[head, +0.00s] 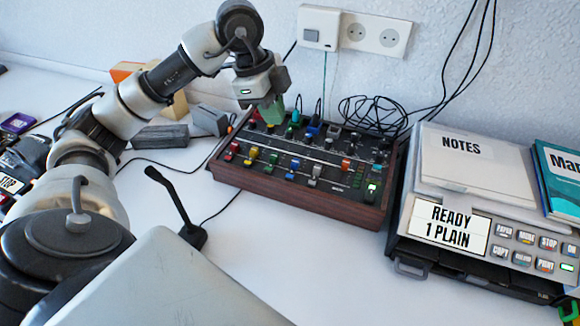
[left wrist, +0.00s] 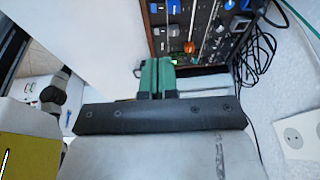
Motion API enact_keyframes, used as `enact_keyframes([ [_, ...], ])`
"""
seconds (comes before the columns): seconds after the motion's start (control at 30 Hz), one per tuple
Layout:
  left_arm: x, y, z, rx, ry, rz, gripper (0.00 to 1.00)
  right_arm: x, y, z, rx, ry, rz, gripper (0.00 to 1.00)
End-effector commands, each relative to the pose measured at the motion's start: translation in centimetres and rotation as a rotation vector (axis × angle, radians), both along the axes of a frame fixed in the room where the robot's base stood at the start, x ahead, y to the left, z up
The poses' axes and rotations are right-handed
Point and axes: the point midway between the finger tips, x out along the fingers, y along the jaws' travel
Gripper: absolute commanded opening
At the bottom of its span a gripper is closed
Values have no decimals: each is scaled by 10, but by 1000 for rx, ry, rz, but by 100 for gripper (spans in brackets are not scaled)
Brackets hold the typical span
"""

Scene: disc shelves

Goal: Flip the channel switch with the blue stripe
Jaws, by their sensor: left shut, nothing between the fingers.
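A mixing console (head: 300,205) with wooden sides stands on the white table in the head view. Its sloped panel carries rows of coloured knobs and sliders, including a blue slider cap (head: 272,160). A small switch with a blue stripe cannot be picked out at this size. My left gripper (head: 269,112) is shut, its green fingertips pointing down over the console's back left part; contact cannot be told. In the left wrist view the shut green fingers (left wrist: 157,76) show in front of the console panel (left wrist: 205,40), which has blue and orange controls.
A desk microphone (head: 176,205) stands in front of the console. A printer (head: 470,235) with a notes pad (head: 475,160) stands at its right. Black cables (head: 370,115) lie coiled behind it, below a wall socket (head: 375,34).

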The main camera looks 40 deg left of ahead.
Motion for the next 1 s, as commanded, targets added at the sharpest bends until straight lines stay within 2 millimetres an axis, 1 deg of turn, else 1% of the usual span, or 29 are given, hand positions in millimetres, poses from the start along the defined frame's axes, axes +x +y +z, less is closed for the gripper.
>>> enact_keyframes([
  [0.27,0,0,1,0,0,0,0,2,0,1,1,-3,0,0],
  [0.37,0,-1,-3,0,1,0,0,2,0,0,1,-4,0,0],
  [0.43,1,-3,-9,0,2,-1,0,2,0,-1,0,-4,0,0],
  [0.57,3,-8,-30,-1,3,-2,0,2,0,-3,0,-4,0,0],
  [0.7,6,-17,-59,-1,5,-3,0,4,0,-5,-1,0,0,0],
  [0.77,8,-20,-72,-2,5,-2,0,9,2,-5,0,-3,-1,0],
  [0.9,11,-28,-98,-1,5,-1,0,24,5,-2,3,-20,-2,0],
  [1.0,13,-26,-114,0,3,0,0,31,6,-1,3,-23,-4,0],
])
